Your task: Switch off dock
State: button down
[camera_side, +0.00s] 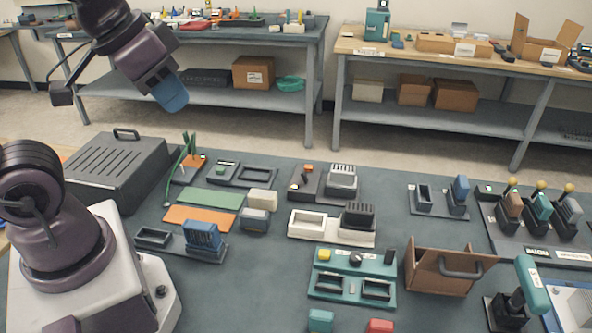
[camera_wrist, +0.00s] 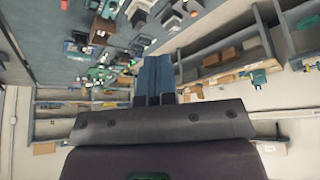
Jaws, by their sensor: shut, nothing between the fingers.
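My gripper (camera_side: 172,98), with blue fingers, is shut and empty, raised high above the back left of the table. Its shut fingers (camera_wrist: 155,72) also show in the wrist view. I cannot tell for sure which thing is the dock. A dark panel (camera_side: 540,243) at the right carries several blocks with yellow ball tops (camera_side: 541,186) and small labels too small to read surely. A teal panel (camera_side: 352,290) at front centre has a yellow button (camera_side: 324,255), a dark knob (camera_side: 356,258) and two dark slots. My gripper is far from both panels and touches nothing.
A brown box with a dark handle (camera_side: 450,270) stands between the panels. A teal-topped lever (camera_side: 530,284) rises at front right. A dark ridged case (camera_side: 115,170) sits at back left. Sockets with blocks (camera_side: 340,180) fill the middle. Shelved benches (camera_side: 460,110) stand behind.

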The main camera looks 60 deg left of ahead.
jog(key=w+a+f+n+h, duration=0.3)
jog(key=a+f+n, duration=0.3)
jog(key=f+n, duration=0.2)
jog(key=w+a+f+n+t+h, duration=0.1)
jog(key=w+a+f+n+h, duration=0.2)
jog(key=w+a+f+n, duration=0.3)
jog(key=w+a+f+n+t+h, duration=0.1)
jog(key=w+a+f+n+h, duration=0.2)
jog(key=f+n, duration=0.7)
jog(key=shift+w+a+f+n+h, duration=0.1)
jog(key=shift+w+a+f, duration=0.2)
jog(key=shift+a+f, duration=0.4)
jog(key=shift+w+a+f+n+h, duration=0.1)
jog(key=shift+w+a+f, duration=0.25)
jog(key=shift+a+f, duration=0.35)
jog(key=shift+w+a+f+n+h, duration=0.1)
jog(key=shift+w+a+f, duration=0.3)
jog(key=shift+f, duration=0.55)
jog(key=shift+w+a+r+n+t, duration=0.7)
jog(key=shift+w+a+t, duration=0.1)
jog(key=shift+w+t, duration=0.15)
jog(key=shift+w+r, duration=0.1)
